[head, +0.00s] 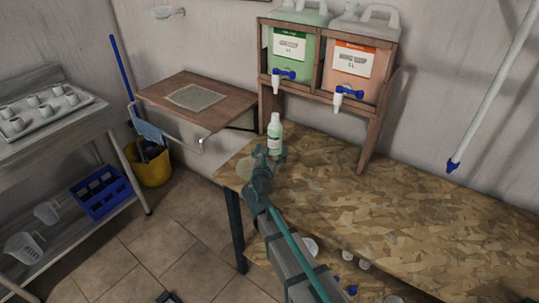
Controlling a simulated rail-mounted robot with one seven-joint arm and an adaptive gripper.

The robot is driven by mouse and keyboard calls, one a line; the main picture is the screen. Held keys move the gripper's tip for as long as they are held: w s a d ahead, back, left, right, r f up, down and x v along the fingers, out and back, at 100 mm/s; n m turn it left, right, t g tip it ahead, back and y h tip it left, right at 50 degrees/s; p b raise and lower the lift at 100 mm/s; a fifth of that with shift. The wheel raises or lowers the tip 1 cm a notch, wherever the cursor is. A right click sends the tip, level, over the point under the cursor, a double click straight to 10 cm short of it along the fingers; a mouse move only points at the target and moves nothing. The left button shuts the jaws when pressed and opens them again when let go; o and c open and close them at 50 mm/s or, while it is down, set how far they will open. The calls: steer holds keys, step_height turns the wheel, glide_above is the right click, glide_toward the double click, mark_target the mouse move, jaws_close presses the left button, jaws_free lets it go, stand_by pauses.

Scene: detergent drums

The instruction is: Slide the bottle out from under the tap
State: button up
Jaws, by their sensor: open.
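A small bottle (275,131) with a white cap and a pale green lower part stands upright on the wooden table (420,215), near its far left corner. It is below the blue-handled tap (277,80) of the green drum (295,62). My gripper (268,157) is at the near side of the bottle, low by the tabletop. The gripper is open. Its fingers are small and dark here, and I cannot tell whether they touch the bottle. The bottle's base is partly hidden by the gripper.
An orange drum (351,75) with its own tap (341,96) sits beside the green one in a wooden rack (372,128). The tabletop to the right is clear.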

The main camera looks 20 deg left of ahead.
mark_target(273, 143)
steer(key=w, duration=0.2)
steer(key=w+a, duration=0.1)
steer(key=w, duration=0.2)
steer(key=w+p, duration=0.1)
steer(key=w, duration=0.1)
steer(key=shift+w+a, duration=0.15)
steer(key=shift+w, duration=0.1)
steer(key=c, duration=1.4)
steer(key=o, duration=0.7)
steer(key=shift+s, duration=0.1)
steer(key=shift+c, duration=1.3)
